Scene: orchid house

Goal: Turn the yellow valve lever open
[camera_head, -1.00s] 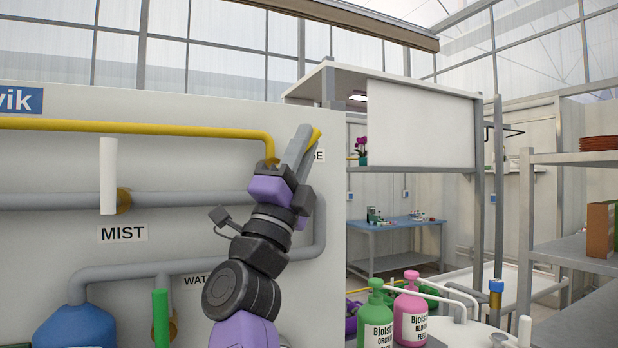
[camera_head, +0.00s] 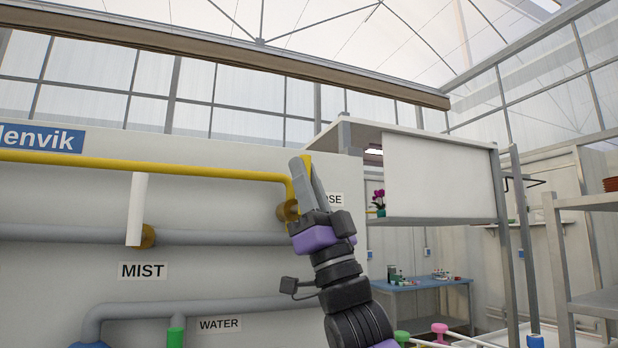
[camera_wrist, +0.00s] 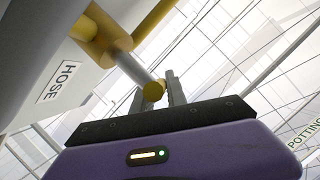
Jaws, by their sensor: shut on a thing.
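The yellow valve lever (camera_head: 307,160) shows as a short yellow end beside my fingers, pointing nearly straight up. Most of it is hidden behind them. In the wrist view its yellow end (camera_wrist: 153,92) sits between the two grey fingers. My gripper (camera_head: 305,172) is shut on the lever, with its fingers pointing up and slightly left. The brass valve body (camera_head: 288,210) is just left of the fingers, at the end of the yellow pipe (camera_head: 150,166). The HOSE label (camera_head: 332,200) is partly covered by my gripper and reads fully in the wrist view (camera_wrist: 60,82).
Left on the white panel are a white lever (camera_head: 137,210) above the MIST label (camera_head: 142,270) and a green lever (camera_head: 176,337) by the WATER label (camera_head: 220,324). A shelf unit (camera_head: 400,134) stands right of the panel, with a blue table (camera_head: 420,287) behind.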

